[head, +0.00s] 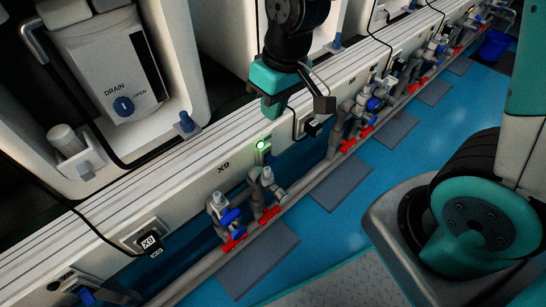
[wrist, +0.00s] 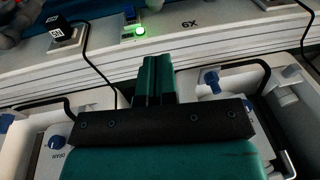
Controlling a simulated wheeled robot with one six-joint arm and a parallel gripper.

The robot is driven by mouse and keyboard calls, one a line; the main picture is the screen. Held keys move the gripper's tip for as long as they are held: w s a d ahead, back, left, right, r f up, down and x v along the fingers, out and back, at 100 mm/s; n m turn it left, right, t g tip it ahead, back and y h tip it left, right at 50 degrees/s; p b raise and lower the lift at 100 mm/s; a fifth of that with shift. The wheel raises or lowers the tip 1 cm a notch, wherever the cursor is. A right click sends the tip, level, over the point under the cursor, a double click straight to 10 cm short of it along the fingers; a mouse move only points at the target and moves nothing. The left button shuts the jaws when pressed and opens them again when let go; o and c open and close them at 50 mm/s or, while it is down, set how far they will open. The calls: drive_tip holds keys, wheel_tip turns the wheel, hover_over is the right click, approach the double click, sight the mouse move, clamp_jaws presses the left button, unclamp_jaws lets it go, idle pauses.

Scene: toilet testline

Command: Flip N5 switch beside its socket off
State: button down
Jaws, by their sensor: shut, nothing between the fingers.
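A switch with a lit green lamp (head: 262,145) is on the white rail in the head view. It also shows, lit, near the top of the wrist view (wrist: 138,31). A socket with a black plug (head: 312,127) is right of it in the head view; in the wrist view this plug (wrist: 57,27) has a small white tag that I cannot read clearly. No N5 marking is legible. My gripper (head: 271,110) is shut and empty, pointing down above the rail, apart from the switch. Its teal fingers (wrist: 154,60) are together in the wrist view.
A panel mark X9 (head: 224,168) is left of the lit switch. A tagged X9 plug (head: 150,241) sits further left. Blue-handled valves (head: 231,215) and pipes run below the rail. White toilet units (head: 120,80) stand behind it. Blue floor (head: 340,225) is open in front.

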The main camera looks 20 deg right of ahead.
drive_tip(key=h+b, duration=0.1)
drive_tip(key=h, duration=0.1)
hover_over(273, 158)
wheel_tip(273, 158, down, 10)
drive_tip(key=shift+s+d+m, duration=0.2)
drive_tip(key=shift+s+m, duration=0.15)
drive_tip(key=shift+m, duration=0.05)
drive_tip(key=shift+f, duration=0.1)
drive_tip(key=f+b, duration=0.1)
drive_tip(key=f, duration=0.2)
drive_tip(key=f+b, duration=0.2)
drive_tip(key=f, duration=0.1)
drive_tip(key=f+b, duration=0.1)
drive_tip(key=f, duration=0.3)
drive_tip(key=shift+w+a+b, duration=0.15)
drive_tip(key=shift+w+b, duration=0.2)
drive_tip(key=shift+b, duration=0.05)
